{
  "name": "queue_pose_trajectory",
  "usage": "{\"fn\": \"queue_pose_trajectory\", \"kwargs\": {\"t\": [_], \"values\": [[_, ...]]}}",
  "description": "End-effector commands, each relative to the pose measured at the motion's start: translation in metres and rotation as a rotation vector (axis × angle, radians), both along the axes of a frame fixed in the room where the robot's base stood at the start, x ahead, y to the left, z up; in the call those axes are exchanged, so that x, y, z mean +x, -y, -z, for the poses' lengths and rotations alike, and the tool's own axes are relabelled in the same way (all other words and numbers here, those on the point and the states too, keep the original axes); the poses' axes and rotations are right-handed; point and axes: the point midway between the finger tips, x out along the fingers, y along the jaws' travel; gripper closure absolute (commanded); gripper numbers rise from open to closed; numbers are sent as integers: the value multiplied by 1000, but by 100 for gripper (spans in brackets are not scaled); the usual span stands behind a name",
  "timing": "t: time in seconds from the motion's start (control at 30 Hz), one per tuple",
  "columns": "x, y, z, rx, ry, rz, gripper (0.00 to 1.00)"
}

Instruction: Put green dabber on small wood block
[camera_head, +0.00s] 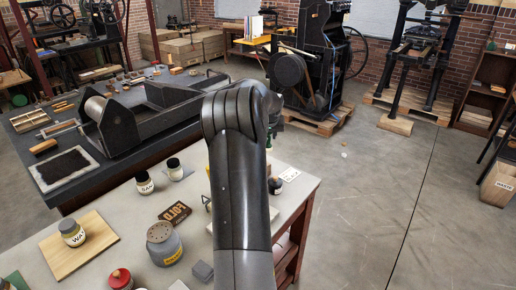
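I cannot make out the green dabber or the small wood block for certain; my dark arm covers the middle of the grey-topped table (200,205). A bit of green (269,140) shows at the right edge of my arm, too small to identify. A pale yellowish sliver lies against my arm's left side, mostly hidden. A red-knobbed object (120,277) stands at the table's near edge, cut off by the frame. My gripper does not show; it is behind my arm.
A press bed (150,125) stands behind.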

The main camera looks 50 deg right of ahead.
Motion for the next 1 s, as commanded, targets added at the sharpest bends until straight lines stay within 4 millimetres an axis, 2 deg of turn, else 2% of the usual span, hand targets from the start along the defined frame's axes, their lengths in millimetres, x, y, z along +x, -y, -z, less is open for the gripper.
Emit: {"fn": "queue_pose_trajectory", "kwargs": {"t": [0.1, 0.3, 0.43, 0.67, 1.0], "values": [[25, -4, 15, -1, -1, -3, 90], [43, -7, 26, -1, 1, 0, 90], [44, -7, 35, 1, 1, 2, 90], [44, -7, 65, 1, 1, 2, 90], [44, -7, 69, 0, 1, 1, 90]]}}
